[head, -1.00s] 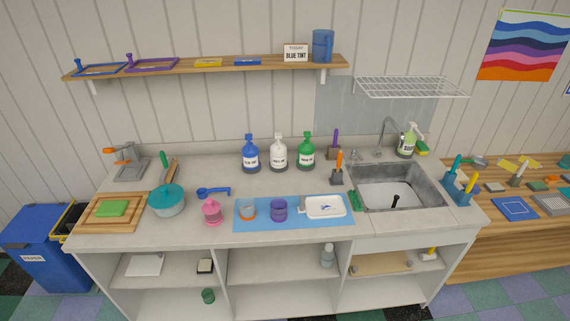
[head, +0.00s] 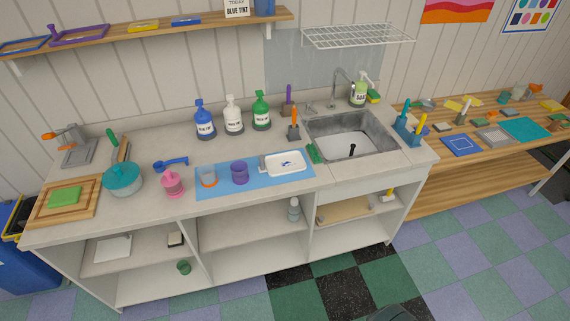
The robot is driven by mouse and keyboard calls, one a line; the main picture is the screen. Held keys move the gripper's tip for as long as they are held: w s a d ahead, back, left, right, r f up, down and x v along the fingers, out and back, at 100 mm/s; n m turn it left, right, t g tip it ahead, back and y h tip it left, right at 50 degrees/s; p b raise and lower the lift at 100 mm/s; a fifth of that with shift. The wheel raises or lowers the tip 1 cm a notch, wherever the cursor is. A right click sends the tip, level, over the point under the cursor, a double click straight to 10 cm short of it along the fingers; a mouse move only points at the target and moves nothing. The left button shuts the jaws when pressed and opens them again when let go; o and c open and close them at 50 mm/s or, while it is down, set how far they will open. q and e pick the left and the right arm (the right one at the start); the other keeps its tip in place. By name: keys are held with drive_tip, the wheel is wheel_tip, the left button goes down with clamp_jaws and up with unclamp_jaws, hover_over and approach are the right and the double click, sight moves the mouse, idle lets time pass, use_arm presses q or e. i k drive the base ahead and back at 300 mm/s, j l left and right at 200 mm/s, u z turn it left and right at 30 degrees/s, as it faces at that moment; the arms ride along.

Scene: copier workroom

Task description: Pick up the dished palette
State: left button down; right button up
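A shallow white dish with blue marks in it (head: 286,165), which looks like the dished palette, lies flat at the right end of a blue mat (head: 222,183) on the counter. A purple cup (head: 240,173) and a clear cup with an orange band (head: 208,177) stand on the same mat to its left. Neither of my grippers shows in the head view.
The sink (head: 352,136) is right of the mat, with a green-ended tool (head: 313,153) between them. A pink pot (head: 172,184) and teal pan (head: 122,179) stand left. Bottles (head: 234,116) line the back. The checkered floor (head: 440,240) in front is clear.

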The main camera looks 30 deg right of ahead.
sight(278, 165)
drive_tip(key=i+l+z, duration=0.4)
drive_tip(key=l, duration=0.3)
drive_tip(key=i+l+z, duration=0.35)
drive_tip(key=i+l, duration=0.15)
